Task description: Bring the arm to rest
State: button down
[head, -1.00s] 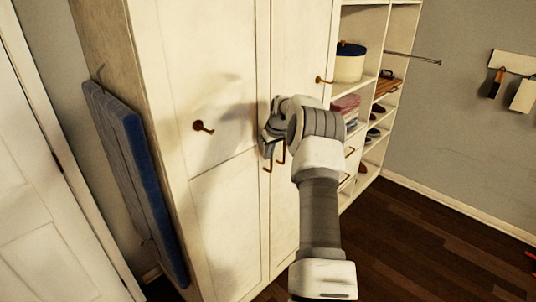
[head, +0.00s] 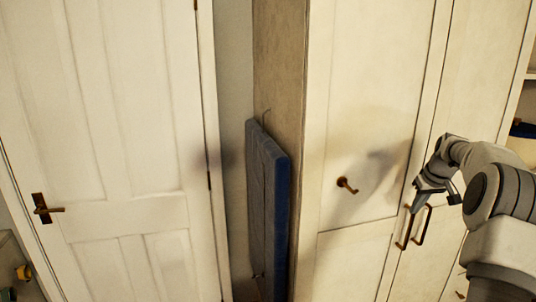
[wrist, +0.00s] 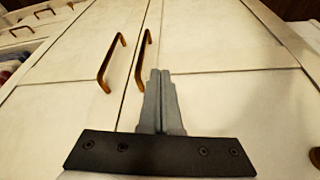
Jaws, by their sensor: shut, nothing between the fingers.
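My gripper (head: 417,209) is at the right side of the head view, in front of the cream wardrobe (head: 365,95). In the wrist view my gripper (wrist: 160,73) has its two grey fingers together with nothing between them. Two bronze bar handles show just beyond the fingertips in the wrist view, the left handle (wrist: 108,64) and the right handle (wrist: 142,62). I cannot tell whether the fingertips touch the wardrobe. My forearm runs out of the head view at the right edge.
A white door (head: 120,120) with a bronze lever handle (head: 45,209) stands at the left. A blue ironing board (head: 272,210) hangs on the wardrobe's side. A bronze hook (head: 346,185) sticks out from the wardrobe front. Shelves show at the far right edge.

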jog(key=s+a+r, duration=0.3)
jog(key=a+r, duration=0.6)
jog(key=a, duration=0.5)
jog(key=s+a+r+t+h, duration=0.1)
jog(key=s+a+r, duration=0.5)
jog(key=s+a, duration=0.5)
jog(key=s+a+f, duration=0.2)
jog(key=s+a, duration=0.1)
jog(key=s, duration=0.4)
jog(key=s+a+f, duration=0.3)
jog(key=s+a, duration=0.1)
jog(key=s, duration=0.3)
jog(key=s+a+f+y, duration=0.1)
jog(key=s+a+f, duration=0.1)
jog(key=s, duration=0.5)
jog(key=shift+s+a+f, duration=0.15)
jog(key=shift+s+a, duration=0.25)
jog(key=shift+a, duration=0.25)
jog(key=shift+d, duration=0.15)
